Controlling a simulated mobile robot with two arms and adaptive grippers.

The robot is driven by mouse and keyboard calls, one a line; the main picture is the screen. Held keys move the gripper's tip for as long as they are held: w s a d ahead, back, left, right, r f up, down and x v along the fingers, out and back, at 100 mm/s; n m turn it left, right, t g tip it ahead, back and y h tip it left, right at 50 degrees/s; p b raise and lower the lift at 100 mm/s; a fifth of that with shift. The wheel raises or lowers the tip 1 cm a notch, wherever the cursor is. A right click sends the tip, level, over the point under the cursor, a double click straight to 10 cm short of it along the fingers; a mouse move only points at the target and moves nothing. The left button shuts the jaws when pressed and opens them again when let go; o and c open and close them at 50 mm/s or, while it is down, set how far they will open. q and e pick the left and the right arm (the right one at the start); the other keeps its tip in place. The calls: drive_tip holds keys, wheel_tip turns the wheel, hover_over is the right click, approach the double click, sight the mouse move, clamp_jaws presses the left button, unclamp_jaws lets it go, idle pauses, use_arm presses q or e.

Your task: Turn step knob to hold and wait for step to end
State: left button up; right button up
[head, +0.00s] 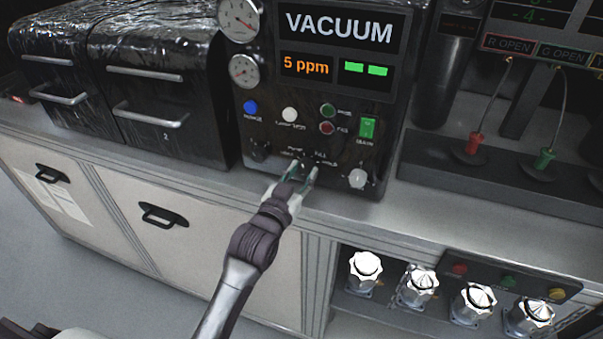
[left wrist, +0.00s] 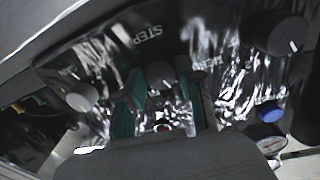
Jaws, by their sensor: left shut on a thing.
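The dark machine panel (head: 317,100) faces me, with a lit display (head: 340,32) reading "VACUUM", "5 ppm" and two green bars. My left gripper (head: 298,178) reaches up to the panel's lower middle and is shut on a small dark knob. In the left wrist view the step knob (left wrist: 160,76) sits between the two green finger pads, below an upside-down "STEP" label (left wrist: 140,33). The fingers cover much of the knob and its small lettering, so I cannot read where it points. My right gripper is out of view.
A silver knob (head: 358,178) sits to the right and a dark knob (head: 260,150) to the left. The counter edge (head: 240,185) runs below the panel.

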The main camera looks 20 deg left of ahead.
use_arm(q)
drive_tip(key=m+p, duration=0.2)
drive_tip(key=m, duration=0.1)
drive_tip(key=shift+r, duration=0.15)
drive_tip(key=m+p, duration=0.2)
drive_tip(key=m, duration=0.2)
drive_tip(key=shift+m+g+p, duration=0.3)
drive_tip(key=shift+p, duration=0.05)
drive_tip(key=m+p, duration=0.1)
drive_tip(key=m, duration=0.3)
drive_tip(key=shift+y, duration=0.3)
drive_tip(key=m+p, duration=0.1)
drive_tip(key=m, duration=0.4)
drive_tip(key=shift+y+p, duration=0.3)
drive_tip(key=shift+p, duration=0.1)
drive_tip(key=shift+m, duration=0.3)
drive_tip(key=o, duration=1.2)
drive_tip(key=shift+c, duration=0.2)
